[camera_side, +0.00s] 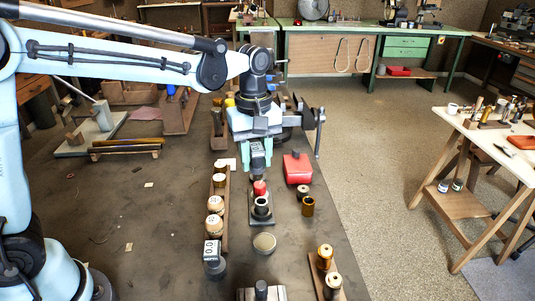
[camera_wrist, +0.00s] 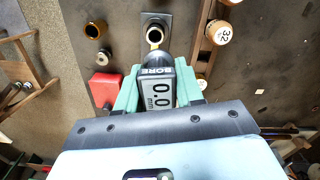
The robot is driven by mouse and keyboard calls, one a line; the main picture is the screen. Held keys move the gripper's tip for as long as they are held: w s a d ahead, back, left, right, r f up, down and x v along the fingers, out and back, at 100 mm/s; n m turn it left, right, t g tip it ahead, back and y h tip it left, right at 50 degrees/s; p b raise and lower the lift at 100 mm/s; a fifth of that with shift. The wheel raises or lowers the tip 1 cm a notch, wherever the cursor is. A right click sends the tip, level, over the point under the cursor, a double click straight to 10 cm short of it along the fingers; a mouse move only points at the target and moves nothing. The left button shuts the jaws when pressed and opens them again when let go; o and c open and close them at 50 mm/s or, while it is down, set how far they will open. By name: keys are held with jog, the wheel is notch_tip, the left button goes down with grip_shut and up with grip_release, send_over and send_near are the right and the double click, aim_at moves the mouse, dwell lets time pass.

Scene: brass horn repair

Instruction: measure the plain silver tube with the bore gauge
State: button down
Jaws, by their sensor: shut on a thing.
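My gripper (camera_wrist: 155,95) is shut on the bore gauge (camera_wrist: 159,88), with its green fingers on either side of the gauge's dark body. The gauge points down, and its display reads 0.0 mm in the wrist view. The plain silver tube (camera_side: 262,203) stands upright on a dark square base, and its open mouth faces up. The tube also shows in the wrist view (camera_wrist: 157,29), just beyond the gauge's brassy tip. In the side view my gripper (camera_side: 259,146) and the gauge are above the tube. The tip looks apart from the mouth, but the exact gap is unclear.
Two brass tubes (camera_side: 308,207) and a red box (camera_side: 297,168) stand right of the silver tube. A wooden rack with round wooden pieces (camera_side: 215,205) runs along its left. Another display device (camera_side: 212,250) stands in front. A vise lies behind my gripper.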

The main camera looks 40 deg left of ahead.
aim_at(260, 175)
jog(key=shift+w+d, duration=0.15)
jog(key=shift+d, duration=0.3)
jog(key=shift+f, duration=2.4)
jog(key=shift+f, duration=1.95)
jog(key=shift+c, duration=1.6)
grip_release()
jog(key=shift+r, duration=0.1)
jog(key=shift+r, duration=3.45)
